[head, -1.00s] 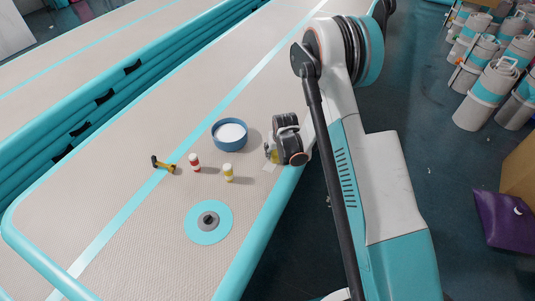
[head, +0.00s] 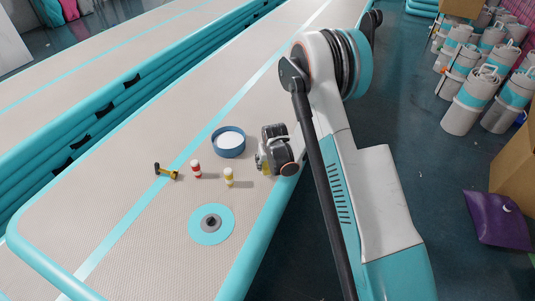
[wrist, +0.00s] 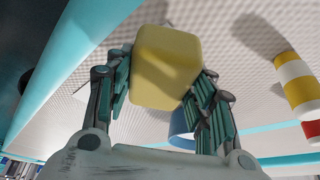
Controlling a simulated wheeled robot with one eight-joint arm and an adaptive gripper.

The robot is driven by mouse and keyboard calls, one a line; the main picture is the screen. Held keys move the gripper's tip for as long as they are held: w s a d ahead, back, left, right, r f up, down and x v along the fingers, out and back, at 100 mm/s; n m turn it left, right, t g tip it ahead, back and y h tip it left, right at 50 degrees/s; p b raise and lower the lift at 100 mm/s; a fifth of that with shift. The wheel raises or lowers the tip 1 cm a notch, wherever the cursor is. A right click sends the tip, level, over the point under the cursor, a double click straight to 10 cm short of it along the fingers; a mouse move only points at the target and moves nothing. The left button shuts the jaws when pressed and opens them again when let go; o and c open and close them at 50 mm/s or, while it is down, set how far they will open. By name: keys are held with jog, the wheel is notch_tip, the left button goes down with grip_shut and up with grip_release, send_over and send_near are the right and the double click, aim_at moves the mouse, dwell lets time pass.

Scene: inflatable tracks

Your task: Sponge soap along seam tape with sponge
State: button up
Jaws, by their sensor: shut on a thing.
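My gripper (wrist: 160,100) is shut on a yellow block-shaped sponge (wrist: 167,65), its fingers on either side. In the head view my gripper (head: 259,163) is over the near right edge of the beige track (head: 120,175), right of the blue bowl. Only a little yellow of the sponge shows there. I cannot tell whether the sponge touches the track. A teal stripe (head: 130,213), perhaps the seam tape, runs lengthwise along the track. The blue bowl (head: 229,153) has a whitish inside; part of its blue wall shows behind the fingers in the wrist view (wrist: 182,128).
A red-and-white bottle (head: 196,169), a yellow-and-white bottle (head: 229,178) and a yellow-black hand tool (head: 165,171) stand or lie left of my gripper. A teal disc with a grey valve (head: 210,224) is nearer. The track's front left is clear.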

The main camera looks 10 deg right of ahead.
jog(key=shift+r+p, duration=1.1)
jog(key=shift+r, duration=1.55)
jog(key=shift+a+f, duration=0.1)
